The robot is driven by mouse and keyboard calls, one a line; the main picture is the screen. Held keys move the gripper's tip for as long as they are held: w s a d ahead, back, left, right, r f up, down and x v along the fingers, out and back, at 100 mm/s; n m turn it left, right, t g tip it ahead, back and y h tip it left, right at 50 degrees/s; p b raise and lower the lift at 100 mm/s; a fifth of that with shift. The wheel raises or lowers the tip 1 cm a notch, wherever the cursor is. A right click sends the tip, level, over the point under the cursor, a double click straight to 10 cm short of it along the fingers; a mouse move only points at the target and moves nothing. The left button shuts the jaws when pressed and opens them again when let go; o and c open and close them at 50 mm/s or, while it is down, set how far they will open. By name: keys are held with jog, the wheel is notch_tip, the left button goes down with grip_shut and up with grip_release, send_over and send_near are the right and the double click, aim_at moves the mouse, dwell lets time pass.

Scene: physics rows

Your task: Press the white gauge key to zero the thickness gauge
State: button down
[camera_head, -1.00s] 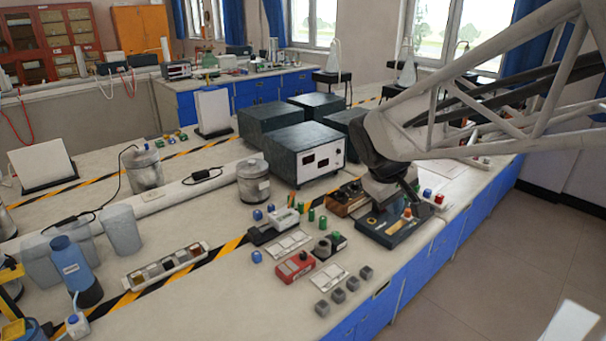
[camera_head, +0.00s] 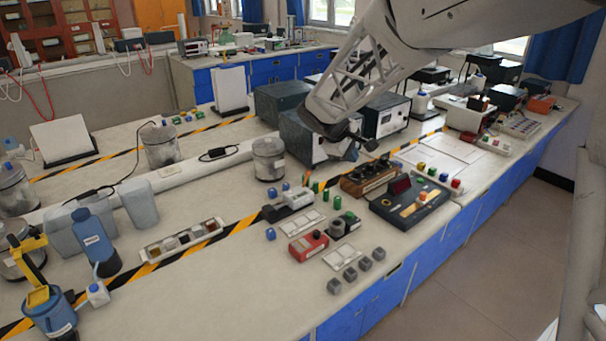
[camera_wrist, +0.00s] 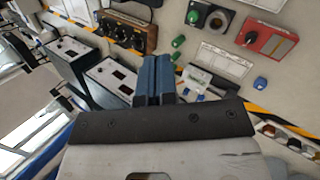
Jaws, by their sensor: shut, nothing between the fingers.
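My gripper (camera_head: 352,150) hangs in front of the dark instrument boxes, above the bench. In the wrist view its two blue-grey fingers (camera_wrist: 154,78) are together, with nothing between them. A dark console (camera_head: 398,214) with a red display and small coloured keys lies to its lower right, apart from it. A small black device with a whitish top (camera_head: 296,200) lies to its lower left; it also shows in the wrist view (camera_wrist: 200,78), right of the fingers. I cannot tell for sure which is the thickness gauge. The white key is too small to make out.
A wooden box with black knobs (camera_head: 368,178) stands near my gripper. Green pegs, a red box (camera_head: 308,246) and several grey cubes (camera_head: 350,274) lie in front. Bare bench (camera_head: 240,285) lies at the front left.

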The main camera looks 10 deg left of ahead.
jog(key=w+a+f+n+t, duration=0.1)
jog(key=w+a+f+n, duration=0.2)
jog(key=w+a+f, duration=0.45)
jog(key=n+t, duration=0.2)
jog(key=n, duration=0.2)
send_over(290, 192)
jog(key=shift+h, duration=0.4)
notch_tip(290, 192, down, 5)
jog(key=shift+s+f, duration=0.1)
jog(key=shift+f, duration=0.05)
jog(key=shift+d+f, duration=0.1)
jog(key=shift+f, duration=0.05)
jog(key=shift+f, duration=4.25)
jog(key=shift+f, duration=0.75)
jog(key=shift+r, duration=0.7)
jog(key=shift+r, duration=0.1)
